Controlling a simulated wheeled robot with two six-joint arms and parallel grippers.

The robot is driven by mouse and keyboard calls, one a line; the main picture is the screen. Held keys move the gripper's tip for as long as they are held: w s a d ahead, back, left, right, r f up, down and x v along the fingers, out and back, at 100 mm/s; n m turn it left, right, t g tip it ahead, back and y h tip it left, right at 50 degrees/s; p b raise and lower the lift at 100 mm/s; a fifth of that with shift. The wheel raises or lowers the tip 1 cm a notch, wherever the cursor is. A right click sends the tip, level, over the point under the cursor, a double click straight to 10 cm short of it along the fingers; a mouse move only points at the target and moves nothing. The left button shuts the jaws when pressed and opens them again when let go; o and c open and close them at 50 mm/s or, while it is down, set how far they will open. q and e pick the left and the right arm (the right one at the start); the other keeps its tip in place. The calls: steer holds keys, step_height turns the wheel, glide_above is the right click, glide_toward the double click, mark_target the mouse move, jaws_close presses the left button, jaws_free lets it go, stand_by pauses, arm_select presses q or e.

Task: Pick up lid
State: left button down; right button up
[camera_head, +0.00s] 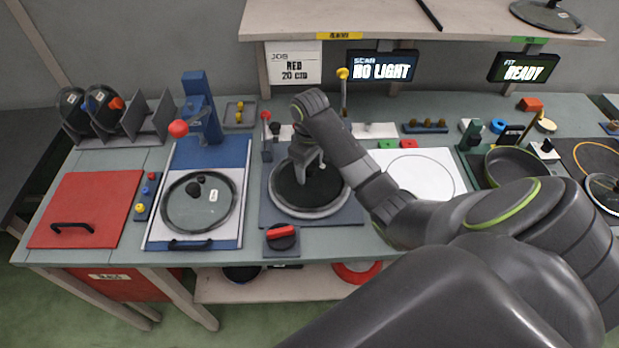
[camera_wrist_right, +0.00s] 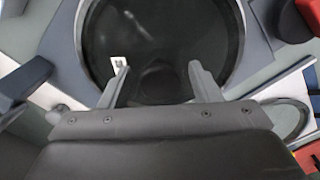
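A round dark lid (camera_head: 290,196) with a pale rim lies on a dark square station in the middle of the bench. It also shows in the right wrist view (camera_wrist_right: 160,30), with a small white label. My right gripper (camera_head: 307,172) points down over this lid. In the right wrist view its two fingers (camera_wrist_right: 158,68) are spread apart, with a dark round knob (camera_wrist_right: 160,80) between them; I cannot tell whether they touch it. Another glass lid (camera_head: 207,220) with a black knob and a white label lies on the blue and white press station. My left gripper is out of view.
A rack (camera_head: 145,120) with dark lids stands at the back left. The blue press (camera_head: 200,103) with a red ball stands behind its station. A red switch (camera_head: 281,232) is at the front edge. A pan (camera_head: 514,165) sits at right. An upper shelf (camera_head: 390,18) overhangs the back.

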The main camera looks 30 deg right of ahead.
jaws_close()
steer(key=shift+r, duration=0.1)
